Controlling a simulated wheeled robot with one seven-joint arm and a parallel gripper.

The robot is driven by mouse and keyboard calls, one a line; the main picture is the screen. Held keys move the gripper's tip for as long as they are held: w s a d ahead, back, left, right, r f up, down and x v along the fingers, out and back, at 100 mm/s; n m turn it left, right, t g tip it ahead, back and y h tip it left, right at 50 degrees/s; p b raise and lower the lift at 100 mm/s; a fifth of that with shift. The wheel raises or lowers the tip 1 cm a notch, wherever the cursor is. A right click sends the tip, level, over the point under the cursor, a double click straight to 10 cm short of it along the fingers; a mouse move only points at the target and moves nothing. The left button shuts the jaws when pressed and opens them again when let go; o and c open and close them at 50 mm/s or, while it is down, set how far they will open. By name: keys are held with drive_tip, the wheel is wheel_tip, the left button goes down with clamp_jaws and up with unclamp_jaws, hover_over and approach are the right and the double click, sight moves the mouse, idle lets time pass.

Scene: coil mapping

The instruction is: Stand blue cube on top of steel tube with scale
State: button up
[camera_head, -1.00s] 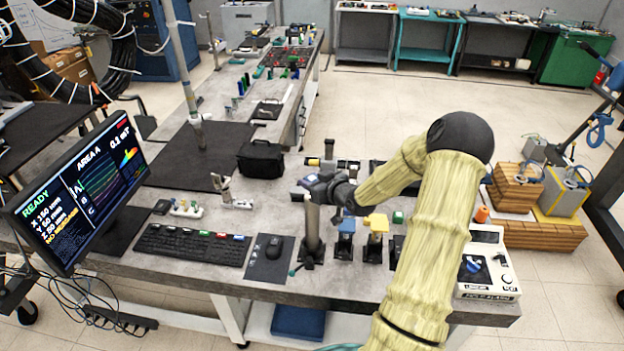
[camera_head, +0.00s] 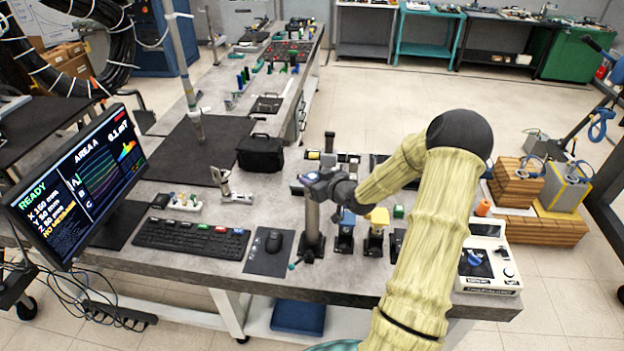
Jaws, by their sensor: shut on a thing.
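My gripper (camera_head: 307,182) is at the end of my yellowish arm, pointing left, at the top of an upright grey steel tube. It is shut on a small bluish piece, which looks like the blue cube (camera_head: 310,177); my gripper hides much of it. The steel tube (camera_head: 312,222) stands upright in a dark base on the workbench. Scale marks are too small to make out. Whether the cube touches the tube's top I cannot tell.
A blue block-topped stand (camera_head: 347,218) and a yellow one (camera_head: 377,217) stand right of the tube. A mouse (camera_head: 274,243) and keyboard (camera_head: 190,239) lie left. A black bag (camera_head: 260,154) is behind. A white instrument box (camera_head: 488,265) sits at the right end.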

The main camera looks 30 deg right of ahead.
drive_tip(key=shift+f+b, duration=0.45)
idle(0.8)
drive_tip(key=o, duration=1.1)
drive_tip(key=shift+c, duration=0.2)
drive_tip(key=shift+s, duration=0.1)
drive_tip(key=b+v, duration=0.3)
drive_tip(key=v, duration=1.4)
drive_tip(key=shift+s, duration=0.1)
